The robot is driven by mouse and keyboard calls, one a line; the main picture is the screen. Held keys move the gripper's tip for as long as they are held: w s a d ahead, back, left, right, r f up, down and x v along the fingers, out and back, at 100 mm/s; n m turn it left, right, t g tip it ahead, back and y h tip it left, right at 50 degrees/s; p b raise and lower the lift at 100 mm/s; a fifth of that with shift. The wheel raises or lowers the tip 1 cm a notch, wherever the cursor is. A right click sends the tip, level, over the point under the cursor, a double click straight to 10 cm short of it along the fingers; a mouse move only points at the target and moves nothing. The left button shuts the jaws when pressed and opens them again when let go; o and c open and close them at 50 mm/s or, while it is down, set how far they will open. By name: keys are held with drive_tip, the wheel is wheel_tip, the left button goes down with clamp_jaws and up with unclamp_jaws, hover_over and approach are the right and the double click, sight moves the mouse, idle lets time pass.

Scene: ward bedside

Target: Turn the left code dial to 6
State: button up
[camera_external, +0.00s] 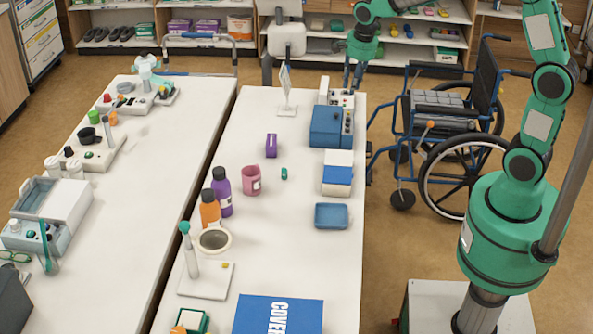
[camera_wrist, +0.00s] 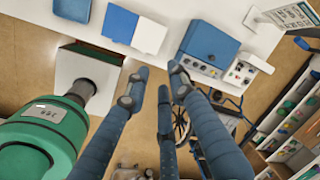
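A blue-topped box (camera_external: 325,126) stands at the right edge of the near table, with small round dials on its right-hand face (camera_external: 347,122). In the wrist view the box (camera_wrist: 209,42) shows its pale panel with several dials (camera_wrist: 201,68); their numbers are too small to read. A smaller panel unit with knobs (camera_external: 342,98) stands beside it, also in the wrist view (camera_wrist: 243,72). My gripper (camera_external: 354,78) hangs beyond the boxes, fingers down. In the wrist view my gripper (camera_wrist: 156,80) is open and empty, its fingertips apart from the panel.
A blue-and-white box (camera_external: 337,173) and a blue tray (camera_external: 331,216) sit along the same table edge. A sign on a stand (camera_external: 286,90) is left of the panel unit. A wheelchair (camera_external: 455,130) stands on the floor right of the table.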

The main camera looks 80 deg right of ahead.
drive_tip(key=w+d+f+m+p, duration=0.1)
drive_tip(key=d+f+m+p, duration=0.15)
drive_tip(key=d+f, duration=0.35)
drive_tip(key=m+g+y+p, duration=0.1)
drive_tip(key=m+g+p, duration=0.1)
drive_tip(key=m+p, duration=0.1)
hover_over(347, 128)
wheel_tip(347, 128, down, 7)
drive_tip(key=shift+r, duration=0.15)
drive_tip(key=shift+s+a, duration=0.1)
drive_tip(key=shift+a, duration=0.05)
wheel_tip(347, 128, down, 14)
drive_tip(key=shift+r, duration=0.1)
clamp_jaws()
